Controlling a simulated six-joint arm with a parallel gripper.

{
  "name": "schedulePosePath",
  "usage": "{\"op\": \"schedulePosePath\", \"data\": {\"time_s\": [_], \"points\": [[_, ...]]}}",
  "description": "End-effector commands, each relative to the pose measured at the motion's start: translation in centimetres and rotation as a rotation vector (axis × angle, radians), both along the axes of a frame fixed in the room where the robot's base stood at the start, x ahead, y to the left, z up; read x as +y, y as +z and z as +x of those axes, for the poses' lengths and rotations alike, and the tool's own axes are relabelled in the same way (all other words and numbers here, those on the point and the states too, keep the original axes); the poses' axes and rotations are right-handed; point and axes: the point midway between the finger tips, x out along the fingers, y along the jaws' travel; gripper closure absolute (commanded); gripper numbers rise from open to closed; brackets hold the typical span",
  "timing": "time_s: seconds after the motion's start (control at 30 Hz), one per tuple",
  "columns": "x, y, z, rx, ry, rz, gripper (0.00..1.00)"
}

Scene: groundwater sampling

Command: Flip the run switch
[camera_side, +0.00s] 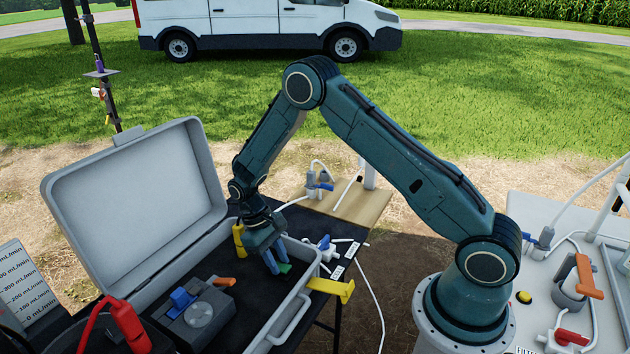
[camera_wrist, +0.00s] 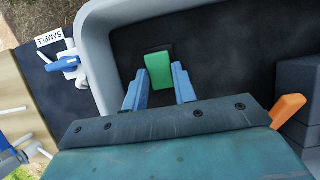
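A green rocker (camera_wrist: 159,68), which looks like the run switch, sits on a small black base in the dark floor of the open grey case. In the side view the green piece (camera_side: 285,268) shows beside my fingertips, partly hidden by them. My gripper (camera_side: 275,265) points down into the case near its right wall. In the wrist view the blue fingers of my gripper (camera_wrist: 159,78) are apart, one on each side of the green rocker. I cannot tell whether they touch it.
The grey case (camera_side: 206,240) has its lid raised at the left.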

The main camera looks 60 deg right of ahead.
Motion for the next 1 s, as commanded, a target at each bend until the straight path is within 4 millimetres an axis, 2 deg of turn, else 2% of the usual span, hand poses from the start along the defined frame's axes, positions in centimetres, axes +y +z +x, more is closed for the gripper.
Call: {"op": "schedulePosePath", "data": {"time_s": [0.33,1.0], "points": [[-0.01,0.04,-0.10,-0.031,0.000,0.000,0.96],[-0.02,0.14,-0.87,-0.300,0.001,-0.001,0.96]]}}
